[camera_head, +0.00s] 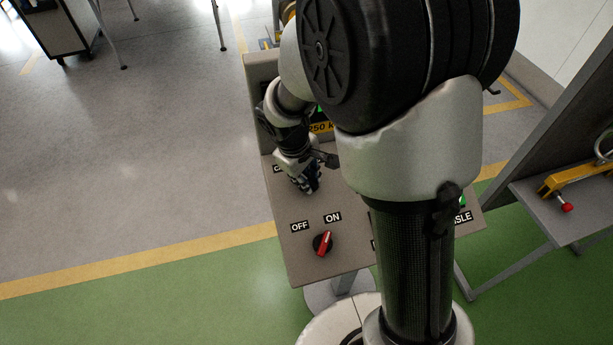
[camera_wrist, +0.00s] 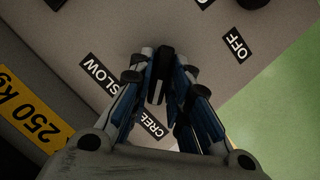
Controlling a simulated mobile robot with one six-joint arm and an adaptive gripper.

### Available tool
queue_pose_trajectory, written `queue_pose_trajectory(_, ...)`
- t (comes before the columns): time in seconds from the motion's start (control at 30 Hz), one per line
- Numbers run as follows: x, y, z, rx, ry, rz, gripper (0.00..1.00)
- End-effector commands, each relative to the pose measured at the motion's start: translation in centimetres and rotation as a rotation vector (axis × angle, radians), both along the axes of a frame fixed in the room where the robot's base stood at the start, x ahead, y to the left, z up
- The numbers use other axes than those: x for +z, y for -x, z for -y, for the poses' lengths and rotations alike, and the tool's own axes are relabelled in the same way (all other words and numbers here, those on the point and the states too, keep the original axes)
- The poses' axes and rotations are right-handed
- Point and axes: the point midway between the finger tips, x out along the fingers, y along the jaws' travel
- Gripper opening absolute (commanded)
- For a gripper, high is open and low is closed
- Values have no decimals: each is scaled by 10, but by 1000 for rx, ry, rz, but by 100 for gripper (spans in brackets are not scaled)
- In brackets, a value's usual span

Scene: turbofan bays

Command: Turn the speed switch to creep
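The speed switch is a dark knob (camera_wrist: 160,82) on the grey panel. In the wrist view it sits between my gripper's fingers, with a pale mark on its lower part. The SLOW label (camera_wrist: 100,73) is at its left. The CREEP label (camera_wrist: 153,122) is below it and partly hidden by the fingers. My gripper (camera_head: 312,186) is down at the panel in the head view, and its fingers (camera_wrist: 163,66) flank the knob closely in the wrist view. Whether they touch or press it cannot be told. In the head view, the gripper hides the knob.
A red OFF/ON switch (camera_head: 323,243) is on the panel's near left part. A yellow 250 kg label (camera_wrist: 32,110) is beside the panel's edge. My arm covers the panel's right part. A side table (camera_head: 560,205) with a yellow tool stands at right; open floor lies left.

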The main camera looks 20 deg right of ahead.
Motion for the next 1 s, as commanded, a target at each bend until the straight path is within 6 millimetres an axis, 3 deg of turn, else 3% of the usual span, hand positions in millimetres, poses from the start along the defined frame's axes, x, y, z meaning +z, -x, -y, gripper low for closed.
queue_pose_trajectory(0.2,0,0,0,-3,-1,0,33)
queue_pose_trajectory(0.57,4,0,-1,-5,-1,2,33)
queue_pose_trajectory(0.67,16,1,-3,-3,-1,4,33)
queue_pose_trajectory(1.0,85,10,-18,-3,-2,6,33)
